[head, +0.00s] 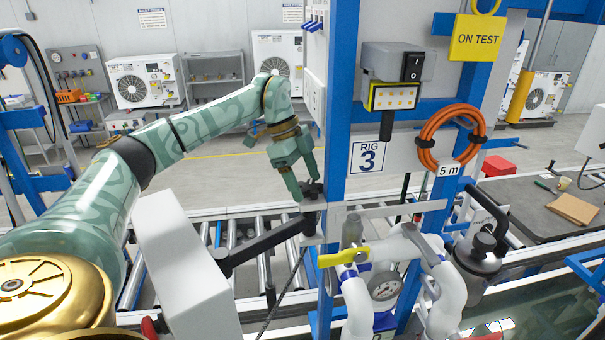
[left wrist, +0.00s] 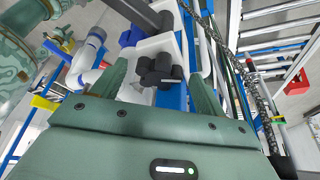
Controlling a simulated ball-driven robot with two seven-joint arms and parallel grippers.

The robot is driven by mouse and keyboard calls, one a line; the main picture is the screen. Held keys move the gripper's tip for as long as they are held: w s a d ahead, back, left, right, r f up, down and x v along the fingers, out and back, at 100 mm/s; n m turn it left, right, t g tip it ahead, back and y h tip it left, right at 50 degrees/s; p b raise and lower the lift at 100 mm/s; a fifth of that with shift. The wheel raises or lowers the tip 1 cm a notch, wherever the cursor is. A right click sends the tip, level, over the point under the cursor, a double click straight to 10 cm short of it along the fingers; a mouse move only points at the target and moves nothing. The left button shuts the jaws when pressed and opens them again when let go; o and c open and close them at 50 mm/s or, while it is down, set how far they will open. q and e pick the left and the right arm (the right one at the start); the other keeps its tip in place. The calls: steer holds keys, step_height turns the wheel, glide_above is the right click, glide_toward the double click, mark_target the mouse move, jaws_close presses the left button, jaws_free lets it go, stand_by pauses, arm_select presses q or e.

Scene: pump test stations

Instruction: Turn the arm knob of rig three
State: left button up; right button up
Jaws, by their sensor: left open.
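The Rig 3 sign (head: 368,157) hangs on the blue frame of rig three. The black arm knob (head: 313,189) sits at the rig's left post, by the joint of a black jointed arm (head: 262,242). My left gripper (head: 305,186) points down at the knob with its fingers apart. In the left wrist view, the lobed black knob (left wrist: 158,71) lies between the two green fingers of the left gripper (left wrist: 160,78), with a gap to each side. I cannot tell whether a finger touches it. My right gripper is not clearly visible.
A white box (head: 185,265) carries the black arm. A yellow valve handle (head: 343,256), white pipes and a gauge (head: 385,288) stand right of the knob. The blue post (head: 340,100) rises close beside my gripper. Rollers run behind. An orange hose coil (head: 452,137) hangs right.

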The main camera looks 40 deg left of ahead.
arm_select(q)
steer(key=v, duration=1.6)
steer(key=shift+r, duration=0.2)
